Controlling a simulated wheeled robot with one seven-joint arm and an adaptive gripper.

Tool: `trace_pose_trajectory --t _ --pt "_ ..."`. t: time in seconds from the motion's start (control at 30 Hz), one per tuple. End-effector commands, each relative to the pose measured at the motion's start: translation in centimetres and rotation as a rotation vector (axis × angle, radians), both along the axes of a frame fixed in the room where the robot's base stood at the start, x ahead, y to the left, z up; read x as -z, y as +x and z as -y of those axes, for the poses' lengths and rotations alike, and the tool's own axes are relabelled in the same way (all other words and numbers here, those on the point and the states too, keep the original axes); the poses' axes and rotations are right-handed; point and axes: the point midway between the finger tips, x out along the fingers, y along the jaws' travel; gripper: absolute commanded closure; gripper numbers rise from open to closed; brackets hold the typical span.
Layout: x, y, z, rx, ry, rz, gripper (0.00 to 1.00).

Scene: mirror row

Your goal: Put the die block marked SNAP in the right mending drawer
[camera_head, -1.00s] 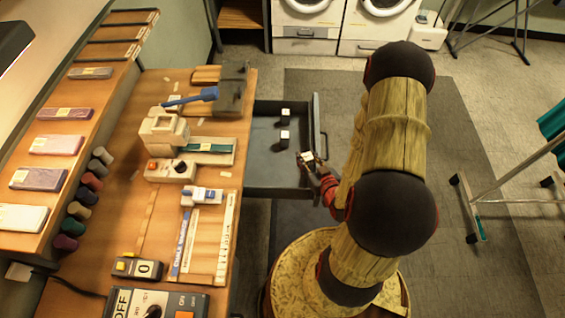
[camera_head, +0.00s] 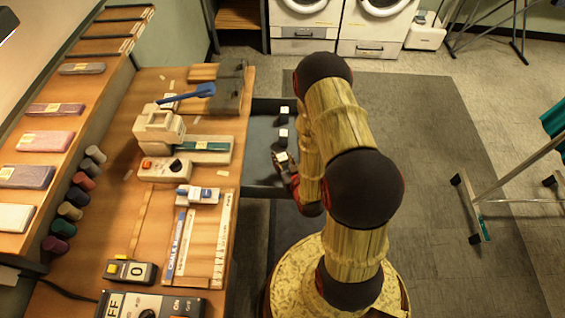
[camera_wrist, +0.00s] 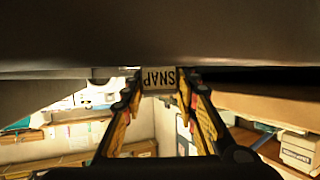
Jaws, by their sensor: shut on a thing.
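The die block marked SNAP (camera_wrist: 158,78) is between my fingertips in the wrist view, its lettering upside down. In the head view it is a small pale-topped block (camera_head: 281,157) at the tip of my gripper (camera_head: 285,165). My gripper is shut on it. An open dark grey drawer (camera_head: 262,172) extends from the bench, and the held block is over its near part. Whether the block touches the drawer floor cannot be told. My arm hides the drawer's right end.
Two other small dark blocks with pale faces, one farther (camera_head: 284,110) and one nearer (camera_head: 283,133), sit in the drawer in a line with the held block. A drying rack (camera_head: 480,200) stands right.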

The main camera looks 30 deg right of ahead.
Motion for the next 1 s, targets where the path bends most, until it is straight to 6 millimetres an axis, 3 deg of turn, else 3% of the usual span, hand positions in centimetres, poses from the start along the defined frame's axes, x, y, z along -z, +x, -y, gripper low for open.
trace_pose_trajectory --t 0.03,0.13,0.93,0.97,1.0 --pt "1.3 -0.1 0.0 0.000 0.002 -0.004 1.00" --pt "2.2 -0.1 0.0 0.001 0.001 -0.002 1.00" --pt "3.2 -0.1 0.1 0.001 0.000 -0.001 1.00" --pt "3.3 -0.1 0.0 0.001 0.001 -0.002 0.69" --pt "3.3 -0.1 0.0 0.001 0.001 -0.002 0.67"
